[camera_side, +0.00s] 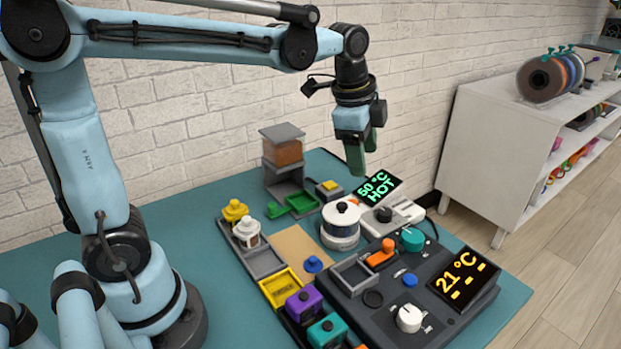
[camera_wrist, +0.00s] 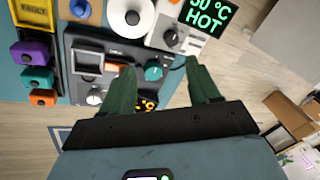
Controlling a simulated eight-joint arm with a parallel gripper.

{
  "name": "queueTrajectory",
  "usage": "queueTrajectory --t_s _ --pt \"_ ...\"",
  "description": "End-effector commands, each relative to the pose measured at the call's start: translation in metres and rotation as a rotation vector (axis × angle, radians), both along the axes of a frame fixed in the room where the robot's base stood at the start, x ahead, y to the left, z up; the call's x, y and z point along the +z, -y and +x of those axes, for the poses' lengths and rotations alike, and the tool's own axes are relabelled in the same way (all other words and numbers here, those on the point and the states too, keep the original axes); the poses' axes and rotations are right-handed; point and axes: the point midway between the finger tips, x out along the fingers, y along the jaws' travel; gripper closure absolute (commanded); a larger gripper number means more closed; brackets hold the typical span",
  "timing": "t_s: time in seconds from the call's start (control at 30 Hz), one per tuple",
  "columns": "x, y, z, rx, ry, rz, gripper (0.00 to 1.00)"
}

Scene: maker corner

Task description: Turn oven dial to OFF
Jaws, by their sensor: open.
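A dark control box (camera_side: 385,318) carries a teal dial (camera_side: 412,239), a white dial (camera_side: 409,318) and an orange "21 °C" display (camera_side: 463,280). A smaller pale unit (camera_side: 402,213) has a dark dial (camera_side: 383,214) beside a green "50 °C HOT" display (camera_side: 377,189). I cannot tell which dial is the oven's, and no OFF mark is readable. My gripper (camera_side: 361,158) is open and empty, above the bench's back part. In the wrist view its fingers (camera_wrist: 162,85) spread in front of the teal dial (camera_wrist: 154,72); the dark dial (camera_wrist: 171,38) lies farther up.
A white round pot (camera_side: 341,232) stands left of the pale unit. An orange lever (camera_side: 383,253) and a blue button (camera_side: 410,280) stick up from the dark box. A hopper (camera_side: 284,152) stands at the back left. Several coloured knobbed blocks line the front.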

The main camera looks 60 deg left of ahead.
Motion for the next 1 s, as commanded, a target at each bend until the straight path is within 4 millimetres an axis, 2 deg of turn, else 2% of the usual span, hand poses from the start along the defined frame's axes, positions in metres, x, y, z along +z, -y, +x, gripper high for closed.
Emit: queueTrajectory --t_s 0.47,1.0 --pt "-0.005 -0.005 -0.047 0.361 0.133 -0.12 0.39" --pt "-0.03 -0.008 -0.094 0.75 0.27 -0.311 0.39"
